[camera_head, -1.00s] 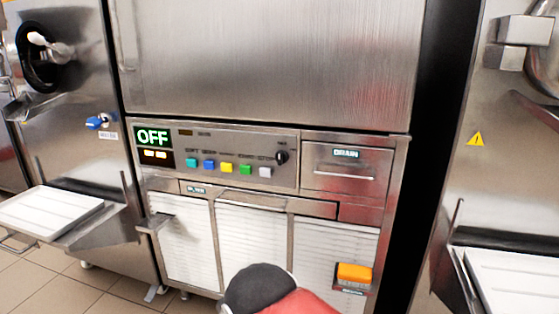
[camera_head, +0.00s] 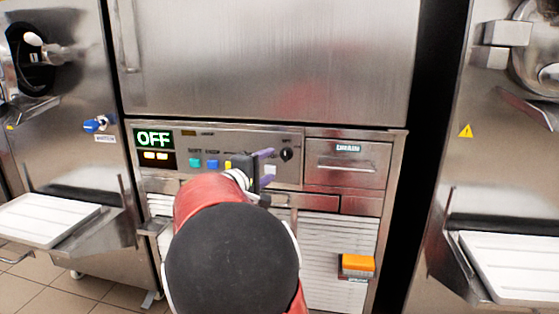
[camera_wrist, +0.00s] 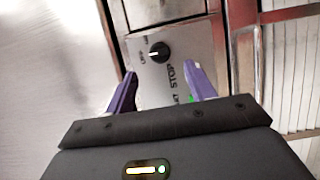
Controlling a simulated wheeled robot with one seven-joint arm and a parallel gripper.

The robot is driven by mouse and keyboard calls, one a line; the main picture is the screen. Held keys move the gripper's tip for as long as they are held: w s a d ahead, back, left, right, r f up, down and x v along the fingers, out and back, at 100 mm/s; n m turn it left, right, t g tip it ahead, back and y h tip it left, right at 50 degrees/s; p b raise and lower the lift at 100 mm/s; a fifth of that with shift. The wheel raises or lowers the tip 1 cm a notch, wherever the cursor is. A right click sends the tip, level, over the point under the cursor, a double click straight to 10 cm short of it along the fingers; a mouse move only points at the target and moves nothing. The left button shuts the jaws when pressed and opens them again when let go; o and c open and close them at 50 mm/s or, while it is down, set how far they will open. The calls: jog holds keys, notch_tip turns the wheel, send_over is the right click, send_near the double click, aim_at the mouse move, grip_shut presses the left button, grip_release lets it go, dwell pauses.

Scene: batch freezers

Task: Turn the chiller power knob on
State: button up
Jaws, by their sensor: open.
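The chiller's black round knob (camera_head: 286,155) sits at the right end of the control panel (camera_head: 225,143), on the steel cabinet. It also shows in the wrist view (camera_wrist: 159,52), with a white pointer mark and small labels beside it. The green-lit display (camera_head: 153,138) at the panel's left end reads OFF. My gripper (camera_head: 266,163) is in front of the panel, just left of the knob in the head view. In the wrist view its two purple fingers (camera_wrist: 160,78) are spread apart, with the knob beyond their tips and nothing between them. My arm hides part of the button row.
Coloured buttons (camera_head: 212,164) run along the panel left of the knob. A drawer marked DRAIN (camera_head: 346,165) is to its right. An orange switch (camera_head: 357,264) is lower right. White trays (camera_head: 47,217) on neighbouring machines stand at both sides.

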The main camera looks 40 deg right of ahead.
aim_at(284, 158)
jog(key=x, duration=0.7)
jog(key=shift+w+d+p, duration=0.15)
jog(key=shift+d+p, duration=0.1)
jog(key=shift+p, duration=0.15)
jog(key=c, duration=0.9)
jog(key=shift+f, duration=0.15)
jog(key=shift+c, duration=0.3)
